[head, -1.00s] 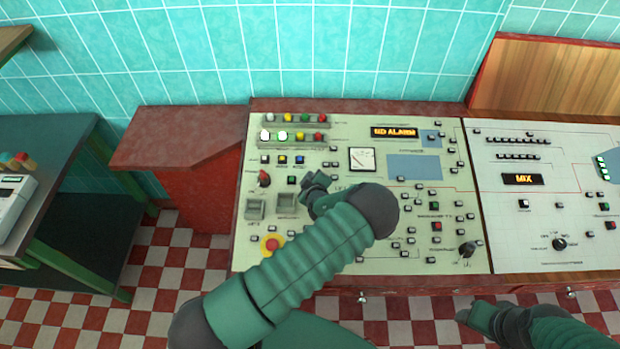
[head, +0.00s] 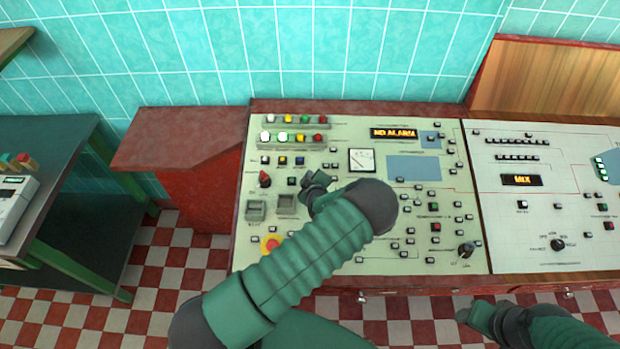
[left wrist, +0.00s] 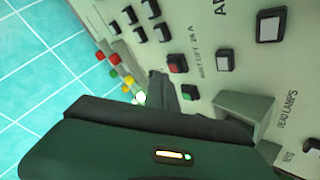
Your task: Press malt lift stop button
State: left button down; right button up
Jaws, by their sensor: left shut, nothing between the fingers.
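The red malt lift button (left wrist: 178,64) sits on the pale control panel, beside the lettering "MALT LIFT" in the left wrist view. A green button (left wrist: 188,92) is right beside it; it also shows in the head view (head: 292,180). The red button is hidden in the head view, probably behind my gripper. My left gripper (head: 317,181) is shut and empty, low over the panel just right of the green button. Its dark fingers (left wrist: 162,88) show close to both buttons; I cannot tell whether they touch. My right gripper (head: 478,317) is at the lower right, off the panel, its jaws unclear.
Coloured lamps (head: 302,137) line the panel's back. A display (head: 394,133) reads "NO ALARM". A second panel (head: 545,200) adjoins at right.

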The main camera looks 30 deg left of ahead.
pick_arm(q)
jog(key=shift+r+p, duration=0.45)
jog(key=shift+r, duration=0.15)
jog(key=r+p, duration=0.1)
jog(key=r, duration=0.1)
jog(key=r+p, duration=0.1)
jog(key=shift+s+d+r+p, duration=0.25)
jog(key=shift+s+r+p, duration=0.05)
jog(key=shift+s+r, duration=0.1)
